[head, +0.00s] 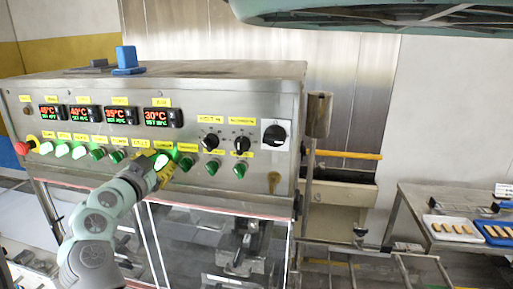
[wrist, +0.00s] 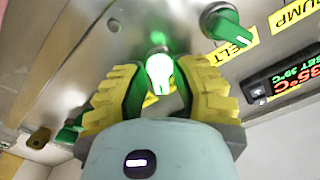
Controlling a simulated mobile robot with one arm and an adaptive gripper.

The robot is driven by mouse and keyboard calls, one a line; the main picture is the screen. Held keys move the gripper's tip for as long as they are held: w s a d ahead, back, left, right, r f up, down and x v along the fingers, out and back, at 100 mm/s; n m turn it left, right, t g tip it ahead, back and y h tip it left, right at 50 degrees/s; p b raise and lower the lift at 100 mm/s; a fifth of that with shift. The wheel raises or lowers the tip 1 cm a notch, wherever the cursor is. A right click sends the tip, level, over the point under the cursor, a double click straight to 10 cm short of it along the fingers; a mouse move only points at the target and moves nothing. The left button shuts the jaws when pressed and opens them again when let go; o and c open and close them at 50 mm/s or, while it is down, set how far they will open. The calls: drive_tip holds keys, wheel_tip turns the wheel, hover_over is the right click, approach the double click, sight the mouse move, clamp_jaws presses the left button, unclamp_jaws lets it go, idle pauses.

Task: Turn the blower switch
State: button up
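The steel control panel (head: 100,90) carries a row of green switches, several of them lit. My gripper (head: 163,165) is at the panel, in front of a brightly lit green switch (head: 161,160) below a yellow label. In the wrist view my gripper (wrist: 160,85) has its two yellow fingers spread on either side of a lit green switch (wrist: 160,70), with a gap on both sides, so it looks open. The label of this switch is not readable here, so I cannot tell whether it is the blower switch.
Another green switch (wrist: 225,22) sits beside labels reading BELT and PUMP. Black rotary knobs (head: 242,144) and a dark switch (head: 274,135) are to the right. A red emergency button (head: 21,147) is at the left. A blue object (head: 126,60) stands on top.

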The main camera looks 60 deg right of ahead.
clamp_jaws()
drive_tip(key=shift+f+n+b, duration=0.2)
drive_tip(key=shift+n+b, duration=0.2)
drive_tip(key=shift+b, duration=0.15)
drive_tip(key=shift+n+b, duration=0.3)
drive_tip(key=shift+b, duration=0.05)
drive_tip(key=n+b, duration=0.2)
drive_tip(key=shift+w+b, duration=0.1)
drive_tip(key=shift+b, duration=0.25)
drive_tip(key=n+b, duration=0.3)
drive_tip(key=n, duration=0.1)
drive_tip(key=shift+n, duration=0.4)
drive_tip(key=shift+w+n+b, duration=0.1)
drive_tip(key=shift+n+b, duration=0.8)
drive_tip(key=shift+n, duration=1)
drive_tip(key=shift+r, duration=0.1)
